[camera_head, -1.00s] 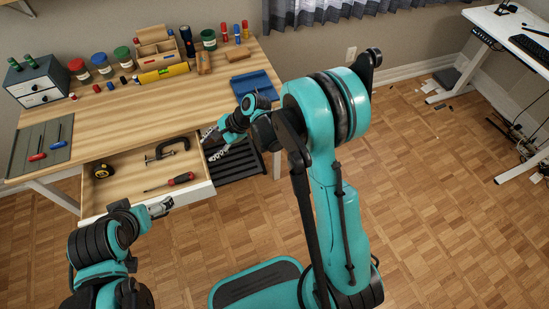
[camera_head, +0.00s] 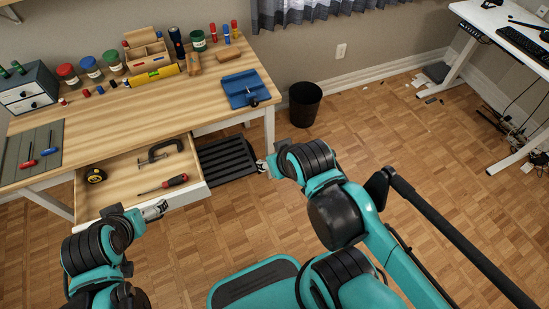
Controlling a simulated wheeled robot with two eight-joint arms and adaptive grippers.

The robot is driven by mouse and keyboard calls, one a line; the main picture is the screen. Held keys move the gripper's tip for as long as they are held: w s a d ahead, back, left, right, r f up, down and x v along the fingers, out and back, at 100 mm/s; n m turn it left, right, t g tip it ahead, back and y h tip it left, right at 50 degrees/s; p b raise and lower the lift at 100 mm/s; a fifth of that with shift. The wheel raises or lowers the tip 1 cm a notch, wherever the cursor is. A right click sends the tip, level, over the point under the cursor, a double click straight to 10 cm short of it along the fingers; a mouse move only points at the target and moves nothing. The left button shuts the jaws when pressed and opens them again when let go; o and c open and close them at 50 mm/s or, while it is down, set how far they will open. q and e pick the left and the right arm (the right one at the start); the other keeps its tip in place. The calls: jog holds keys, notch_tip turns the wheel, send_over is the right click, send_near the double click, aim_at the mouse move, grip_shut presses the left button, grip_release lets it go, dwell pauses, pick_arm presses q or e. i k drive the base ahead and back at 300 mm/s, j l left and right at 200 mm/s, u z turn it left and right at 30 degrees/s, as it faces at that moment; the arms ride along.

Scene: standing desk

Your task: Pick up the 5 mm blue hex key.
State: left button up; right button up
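The blue-handled hex key (camera_head: 48,152) lies on a dark grey mat (camera_head: 42,132) at the left end of the workbench. A red-handled hex key (camera_head: 27,164) lies just left of it; the 5 mm size cannot be read. My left gripper (camera_head: 156,210) is at the front edge of the open drawer, right of and lower in the picture than the blue key, apart from it. My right gripper (camera_head: 262,166) is beyond the right side of the drawer, far from the keys. Both gripper tips are too small to show their opening.
The open drawer (camera_head: 198,193) holds a clamp (camera_head: 160,152), a red screwdriver (camera_head: 163,185) and a tape measure (camera_head: 95,175). A small drawer cabinet (camera_head: 28,88), jars and a blue tray (camera_head: 238,88) stand farther back. The bench middle is clear. A black bin (camera_head: 305,104) stands on the floor.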

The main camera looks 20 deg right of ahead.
aim_at(50, 150)
jog(key=i+j+z, duration=0.25)
jog(key=j, duration=0.35)
jog(key=i+j+z, duration=0.25)
jog(key=j, duration=0.4)
jog(key=j+z, duration=0.25)
jog(key=j, duration=0.35)
jog(key=j+z, duration=0.25)
jog(key=j, duration=0.45)
